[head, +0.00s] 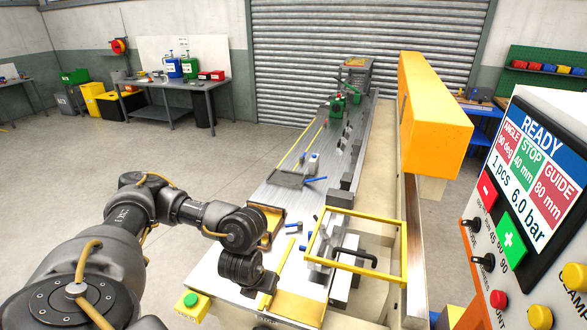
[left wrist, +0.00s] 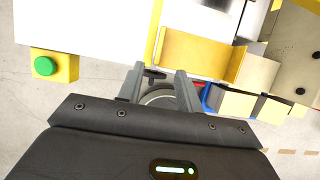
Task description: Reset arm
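My left arm comes in from the left in the head view, and its gripper (head: 268,292) hangs over the front left edge of the machine bed (head: 252,225). In the left wrist view the two grey fingers of this gripper (left wrist: 160,82) stand apart with a gap between them. A round grey part shows behind the gap, and no held object can be seen. My right arm and gripper are not in the head view.
A yellow box with a green button (head: 190,301) sits at the bed's front left. A brass-coloured tray (head: 298,308) lies beside the gripper. A yellow guard frame (head: 402,250) and a control panel reading READY (head: 540,150) stand to the right. The floor at left is clear.

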